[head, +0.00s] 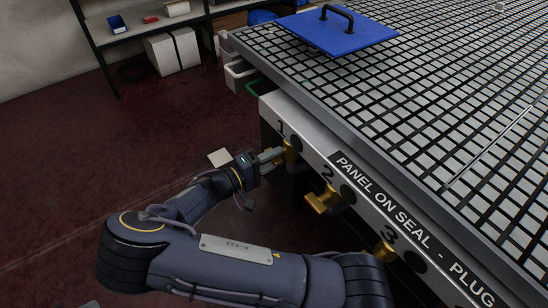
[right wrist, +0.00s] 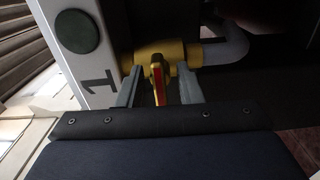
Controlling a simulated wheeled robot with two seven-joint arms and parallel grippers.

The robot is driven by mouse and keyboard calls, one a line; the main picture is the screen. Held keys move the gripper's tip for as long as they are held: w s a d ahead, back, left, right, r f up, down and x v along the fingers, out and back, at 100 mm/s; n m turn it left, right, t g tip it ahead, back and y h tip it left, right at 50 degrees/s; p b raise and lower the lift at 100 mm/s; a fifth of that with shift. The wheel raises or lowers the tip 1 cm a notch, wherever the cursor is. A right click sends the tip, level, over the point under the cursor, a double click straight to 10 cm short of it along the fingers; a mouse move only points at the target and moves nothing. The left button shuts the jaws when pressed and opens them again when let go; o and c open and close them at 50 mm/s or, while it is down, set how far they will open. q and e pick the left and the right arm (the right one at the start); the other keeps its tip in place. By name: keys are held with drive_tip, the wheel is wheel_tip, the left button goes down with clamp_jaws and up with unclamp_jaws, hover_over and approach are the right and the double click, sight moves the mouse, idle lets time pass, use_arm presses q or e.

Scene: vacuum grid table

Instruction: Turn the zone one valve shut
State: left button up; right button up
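The zone one valve (head: 287,152) is a brass-yellow valve under the number 1 on the table's side panel. In the right wrist view its yellow handle (right wrist: 159,86) has a red stripe and stands across the yellow pipe body. My right gripper (head: 272,156) is at this valve. In the right wrist view its two grey fingers (right wrist: 160,92) are on either side of the handle, with a visible gap on each side. The fingers are open. In the head view the gripper partly hides the valve. My left gripper is not in view.
Yellow valves two (head: 321,200) and three (head: 384,251) sit along the same panel (head: 312,147). The black grid table (head: 440,100) holds a blue plate (head: 330,32) with a black handle. Shelves (head: 140,32) stand at the back left.

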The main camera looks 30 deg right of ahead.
drive_tip(key=a, duration=0.7)
drive_tip(key=shift+s+a, duration=0.2)
drive_tip(key=shift+s, duration=0.1)
drive_tip(key=shift+a, duration=0.1)
